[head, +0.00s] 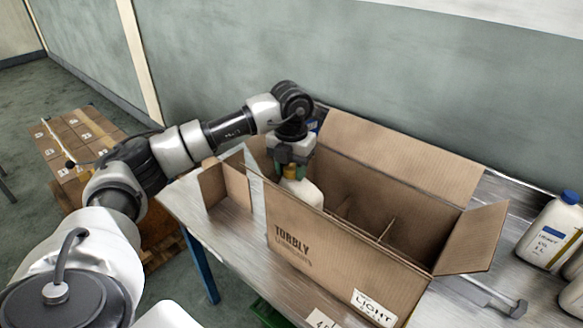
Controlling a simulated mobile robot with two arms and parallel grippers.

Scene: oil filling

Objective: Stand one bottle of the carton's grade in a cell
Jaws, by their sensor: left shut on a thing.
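The open cardboard carton (335,250) stands on the metal table, marked TORBLY, with a white label (375,307) that appears to read LIGHT. Cardboard dividers (386,230) form cells; those I can see into look empty. My right gripper is not in view.
A white bottle with a blue cap (548,232) stands on the table at the right, with part of another white one (572,298) nearer. The carton's flaps (475,237) stick outward. A wall runs behind. Stacked boxes (80,140) sit at the left.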

